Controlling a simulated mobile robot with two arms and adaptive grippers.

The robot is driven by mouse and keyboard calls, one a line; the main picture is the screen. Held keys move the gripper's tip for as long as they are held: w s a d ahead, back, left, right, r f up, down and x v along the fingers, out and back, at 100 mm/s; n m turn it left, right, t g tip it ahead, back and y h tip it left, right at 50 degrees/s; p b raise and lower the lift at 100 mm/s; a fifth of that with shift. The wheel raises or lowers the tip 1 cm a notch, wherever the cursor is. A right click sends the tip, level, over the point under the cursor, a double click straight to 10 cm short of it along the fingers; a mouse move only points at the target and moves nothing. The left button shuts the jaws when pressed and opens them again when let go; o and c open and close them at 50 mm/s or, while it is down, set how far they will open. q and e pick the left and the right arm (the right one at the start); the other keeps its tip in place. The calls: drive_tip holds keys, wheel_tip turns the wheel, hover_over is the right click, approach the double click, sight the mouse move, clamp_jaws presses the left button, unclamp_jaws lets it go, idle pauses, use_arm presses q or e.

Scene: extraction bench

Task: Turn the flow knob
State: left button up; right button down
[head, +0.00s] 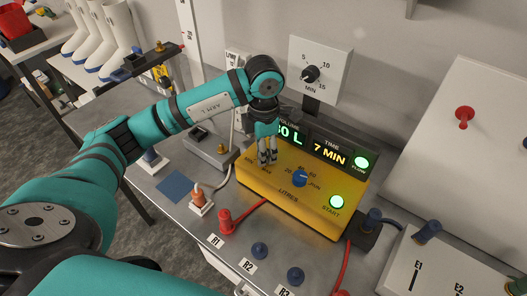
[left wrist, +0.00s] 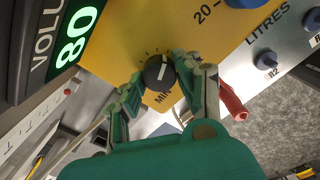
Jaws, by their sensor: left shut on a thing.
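The black knob (left wrist: 158,73) with a white pointer line sits at the left end of the yellow control box (head: 250,176), inside a ring of tick marks with a MIN label. My left gripper (head: 267,155) reaches down to it from above. In the left wrist view my left gripper (left wrist: 160,76) has one finger on each side of the knob and is shut on it. My right gripper is not in view.
The box also carries a blue LITRES knob (head: 300,179), a lit green START button (head: 337,202) and a lit display (head: 325,152) reading 7 MIN. A wall dial (head: 310,74) is above. Red and blue plugs (head: 224,220) stand in front on the grey bench.

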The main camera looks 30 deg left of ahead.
use_arm(q)
drive_tip(key=n+b, duration=0.1)
drive_tip(key=n, duration=0.2)
drive_tip(key=o, duration=1.1)
drive_tip(key=shift+o, duration=0.2)
wheel_tip(320, 180, up, 12)
drive_tip(key=shift+r, duration=0.1)
